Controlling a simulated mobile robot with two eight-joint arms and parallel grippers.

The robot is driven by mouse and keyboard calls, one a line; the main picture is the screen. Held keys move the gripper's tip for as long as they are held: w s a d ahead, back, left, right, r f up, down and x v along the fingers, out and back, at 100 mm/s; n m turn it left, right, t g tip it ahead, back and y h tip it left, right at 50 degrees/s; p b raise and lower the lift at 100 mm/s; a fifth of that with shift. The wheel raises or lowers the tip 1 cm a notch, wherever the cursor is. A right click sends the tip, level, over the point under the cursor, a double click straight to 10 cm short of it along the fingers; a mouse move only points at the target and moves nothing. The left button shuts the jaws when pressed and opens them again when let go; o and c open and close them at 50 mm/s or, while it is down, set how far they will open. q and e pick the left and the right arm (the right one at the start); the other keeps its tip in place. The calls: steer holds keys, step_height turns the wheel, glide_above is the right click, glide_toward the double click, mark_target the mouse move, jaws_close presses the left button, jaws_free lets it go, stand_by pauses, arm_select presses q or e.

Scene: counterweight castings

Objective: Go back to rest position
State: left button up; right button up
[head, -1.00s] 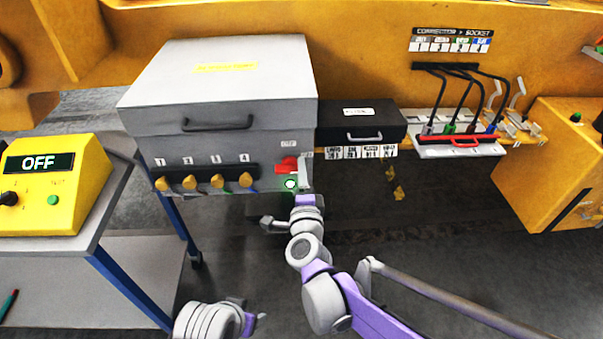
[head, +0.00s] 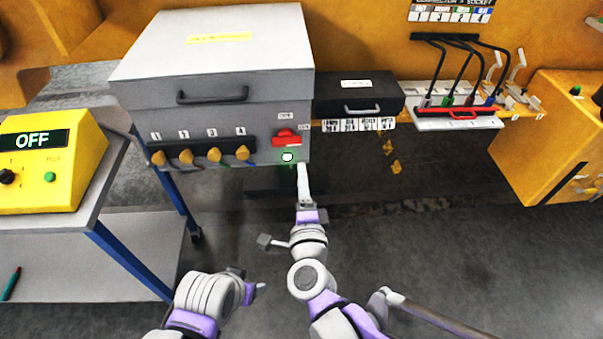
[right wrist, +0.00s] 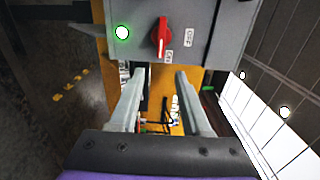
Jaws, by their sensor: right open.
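My right gripper (head: 302,172) is just below and right of the grey box's red rotary switch (head: 287,138), apart from it. In the right wrist view its two fingers (right wrist: 161,74) are spread with nothing between them. The red switch (right wrist: 160,38) shows beyond them, its handle lined up with the ON label. A green lamp (right wrist: 122,32) beside the switch is lit; it also shows in the head view (head: 288,156). My left arm's end (head: 250,290) is low in the head view, and its fingers cannot be made out.
The grey lidded box (head: 215,75) has a row of yellow knobs. A yellow control unit (head: 50,160) reading OFF stands on a cart at left. A black case (head: 357,97) and a tray with cables (head: 455,122) are at right. The floor below is open.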

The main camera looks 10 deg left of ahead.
steer(key=shift+r, duration=0.1)
stand_by(0.3)
steer(key=s+d+f+n+g+h+p, duration=0.2)
steer(key=s+d+n+g+p, duration=0.2)
steer(key=d, duration=0.9)
steer(key=s+d+f+n+g+h+p, duration=0.2)
steer(key=s+d+n+g+p, duration=0.3)
steer(key=s+d+n+g, duration=0.3)
steer(key=s+d+n+h, duration=0.1)
steer(key=s+d+n, duration=0.2)
steer(key=s+d, duration=0.2)
steer(key=shift+d+f, duration=0.35)
steer(key=shift+s, duration=0.1)
